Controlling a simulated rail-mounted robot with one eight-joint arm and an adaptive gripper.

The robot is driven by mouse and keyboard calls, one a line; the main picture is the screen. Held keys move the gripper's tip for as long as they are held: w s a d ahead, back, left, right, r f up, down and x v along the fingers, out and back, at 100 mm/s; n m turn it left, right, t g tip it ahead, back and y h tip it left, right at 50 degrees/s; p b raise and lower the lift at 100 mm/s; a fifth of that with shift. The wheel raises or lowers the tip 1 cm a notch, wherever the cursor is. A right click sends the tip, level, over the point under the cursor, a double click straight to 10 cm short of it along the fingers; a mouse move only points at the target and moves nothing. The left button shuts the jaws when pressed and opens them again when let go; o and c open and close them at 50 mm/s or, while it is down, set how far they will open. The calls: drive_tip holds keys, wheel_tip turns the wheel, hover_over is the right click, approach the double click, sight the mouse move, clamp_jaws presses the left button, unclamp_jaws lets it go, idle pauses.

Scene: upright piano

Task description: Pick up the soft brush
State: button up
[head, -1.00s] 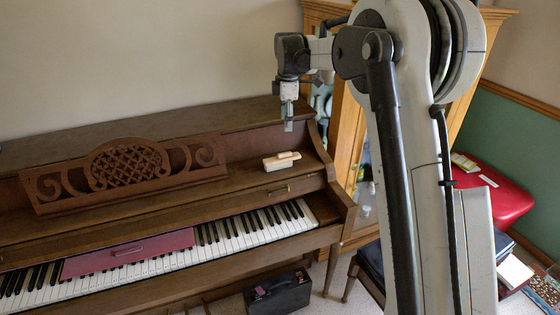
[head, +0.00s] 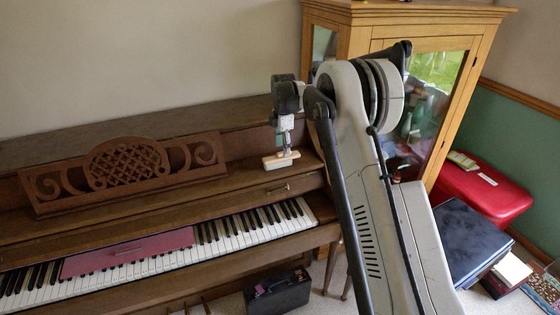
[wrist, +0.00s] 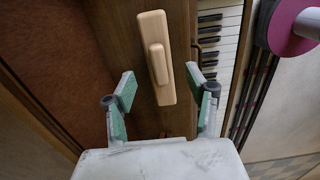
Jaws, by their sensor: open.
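The soft brush (head: 276,161) is a pale wooden block with a raised handle. It lies on the ledge of the piano (head: 240,182) near its right end. In the wrist view the brush (wrist: 166,88) lies ahead of my gripper, its near end between the lines of the two fingers. My gripper (head: 286,151) is above the brush in the head view. Its green-padded fingers are spread with nothing between them, as the wrist view shows (wrist: 160,92). I cannot tell the exact height of the fingertips above the ledge.
The carved music stand (head: 125,170) rises left of the brush. The piano keys (head: 240,225) lie in front, with a red strip (head: 128,253) on them. A glass-front wooden cabinet (head: 345,42) stands at the right. The ledge around the brush is clear.

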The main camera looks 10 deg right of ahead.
sight(281, 156)
drive_tip(key=shift+a+f, duration=0.15)
drive_tip(key=shift+f, duration=1.35)
drive_tip(key=shift+a+f, duration=0.15)
drive_tip(key=shift+f, duration=1.35)
clamp_jaws()
